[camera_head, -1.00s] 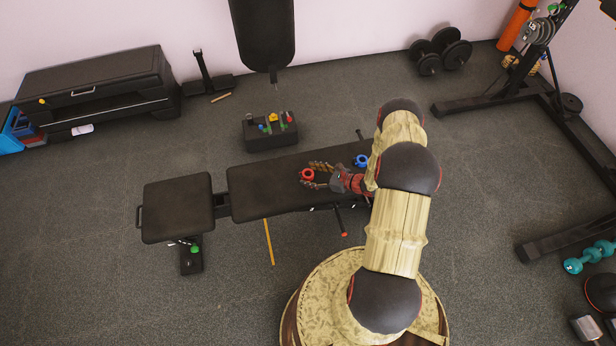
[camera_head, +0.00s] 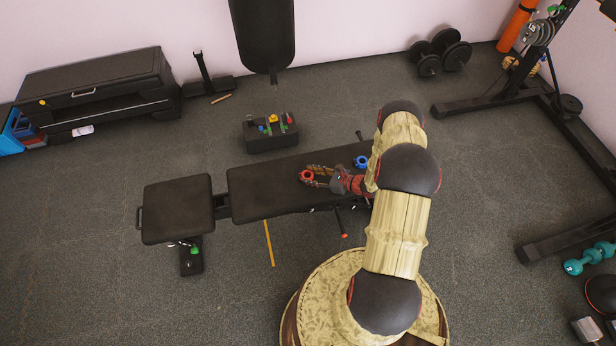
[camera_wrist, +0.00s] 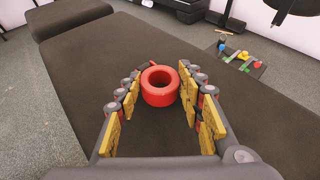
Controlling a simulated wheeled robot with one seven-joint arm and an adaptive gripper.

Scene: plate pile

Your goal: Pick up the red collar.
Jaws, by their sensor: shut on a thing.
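The red collar (camera_head: 306,175) is a thick ring on the black padded bench (camera_head: 250,200). In the wrist view the red collar (camera_wrist: 160,86) sits between the fingertips, its hole facing up, with a small red tab behind it. My gripper (camera_head: 308,174) reaches in low over the bench from the right. In the wrist view its two yellow-padded fingers (camera_wrist: 160,92) are closed against the left and right sides of the collar. The collar appears at bench level; I cannot tell any gap under it.
A blue collar (camera_head: 361,161) lies on the bench to the right, close to my arm. A black box (camera_head: 270,137) with several small coloured pieces stands behind the bench. The bench's left part is clear. A rack (camera_head: 570,130) stands at the right.

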